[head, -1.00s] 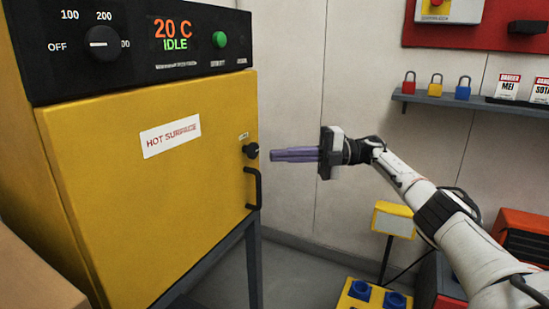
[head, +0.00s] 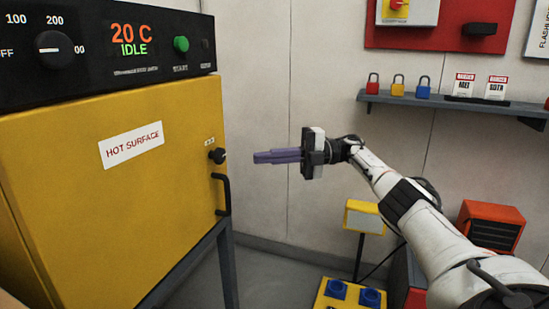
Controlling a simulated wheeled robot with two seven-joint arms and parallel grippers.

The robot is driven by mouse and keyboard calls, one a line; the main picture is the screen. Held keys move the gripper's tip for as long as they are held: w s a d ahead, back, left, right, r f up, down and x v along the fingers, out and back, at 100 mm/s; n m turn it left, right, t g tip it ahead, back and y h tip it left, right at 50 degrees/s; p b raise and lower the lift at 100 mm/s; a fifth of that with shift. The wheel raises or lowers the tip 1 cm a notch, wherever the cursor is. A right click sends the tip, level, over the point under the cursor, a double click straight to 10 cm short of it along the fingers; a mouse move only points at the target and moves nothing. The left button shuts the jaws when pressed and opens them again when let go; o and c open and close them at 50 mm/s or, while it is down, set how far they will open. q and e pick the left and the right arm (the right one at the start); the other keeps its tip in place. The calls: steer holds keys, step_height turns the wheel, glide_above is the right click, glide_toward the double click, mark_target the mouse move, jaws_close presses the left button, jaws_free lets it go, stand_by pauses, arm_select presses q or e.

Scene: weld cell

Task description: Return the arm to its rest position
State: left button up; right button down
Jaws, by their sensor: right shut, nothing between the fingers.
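My right arm (head: 405,205) comes in from the lower right of the head view and reaches left. Its right gripper (head: 257,157) has purple fingers that are shut with nothing between them. The fingertips point at the yellow oven (head: 110,180) and are apart from it, a little right of the black door knob (head: 217,156). The black door handle (head: 224,194) is below the knob, and the oven door is shut. The oven display (head: 131,40) reads 20 C and IDLE. My left gripper is not in view.
A shelf (head: 450,106) with padlocks (head: 398,86) and tags is on the back wall. Open air lies between oven and gripper.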

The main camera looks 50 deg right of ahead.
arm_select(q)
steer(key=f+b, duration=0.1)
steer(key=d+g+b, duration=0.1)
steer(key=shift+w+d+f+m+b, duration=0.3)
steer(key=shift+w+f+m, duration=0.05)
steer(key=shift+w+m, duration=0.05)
arm_select(e)
steer(key=v, duration=0.3)
steer(key=shift+s+d, duration=0.1)
steer(key=shift+s, duration=0.05)
